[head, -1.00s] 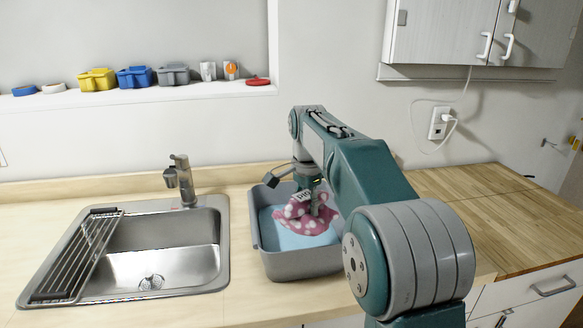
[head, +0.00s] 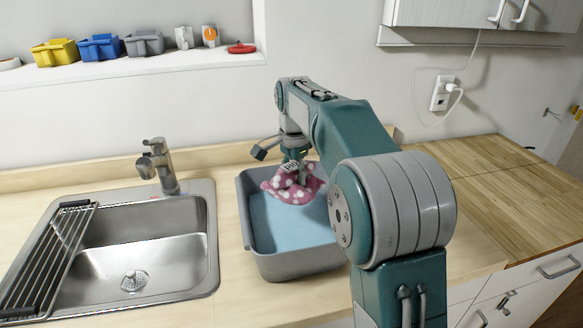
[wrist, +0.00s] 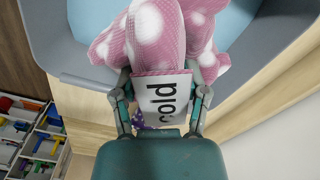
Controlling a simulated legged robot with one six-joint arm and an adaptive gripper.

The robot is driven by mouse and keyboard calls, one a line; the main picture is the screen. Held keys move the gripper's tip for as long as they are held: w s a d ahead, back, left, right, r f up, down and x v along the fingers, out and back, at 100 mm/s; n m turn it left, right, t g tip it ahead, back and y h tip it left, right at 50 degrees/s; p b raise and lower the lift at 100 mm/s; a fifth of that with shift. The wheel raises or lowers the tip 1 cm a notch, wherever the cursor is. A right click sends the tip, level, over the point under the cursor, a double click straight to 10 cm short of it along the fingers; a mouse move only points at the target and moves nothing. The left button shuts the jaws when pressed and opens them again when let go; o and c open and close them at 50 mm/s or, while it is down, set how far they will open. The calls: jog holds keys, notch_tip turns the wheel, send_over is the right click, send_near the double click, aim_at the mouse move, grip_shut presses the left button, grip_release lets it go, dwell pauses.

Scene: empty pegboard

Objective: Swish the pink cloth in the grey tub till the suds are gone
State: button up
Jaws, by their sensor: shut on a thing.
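The pink cloth with white dots (head: 293,190) is bunched in my gripper (head: 303,172), toward the back of the grey tub (head: 290,266). My gripper also shows in the wrist view (wrist: 163,86), with its two fingers shut on the cloth (wrist: 150,38). Light blue water (head: 285,228) fills the tub's floor area. I see no clear white suds on it. Whether the cloth's lower edge touches the water I cannot tell. My arm hides the tub's right side.
A steel sink (head: 130,262) with a rack (head: 55,250) and a tap (head: 160,168) lies left of the tub. Wooden counter (head: 490,190) is clear at the right. Coloured caddies (head: 99,48) and cups stand on a ledge above. A plugged cord (head: 452,88) hangs on the wall.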

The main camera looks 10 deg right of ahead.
jog(key=shift+d+f, duration=0.2)
jog(key=shift+f, duration=0.5)
jog(key=shift+a+f, duration=0.15)
jog(key=shift+f, duration=0.65)
jog(key=shift+a+f, duration=0.15)
jog(key=shift+f, duration=0.65)
jog(key=shift+d+f, duration=0.1)
jog(key=shift+f, duration=4.6)
jog(key=shift+w, duration=0.15)
jog(key=shift+w, duration=0.65)
jog(key=shift+s, duration=1.55)
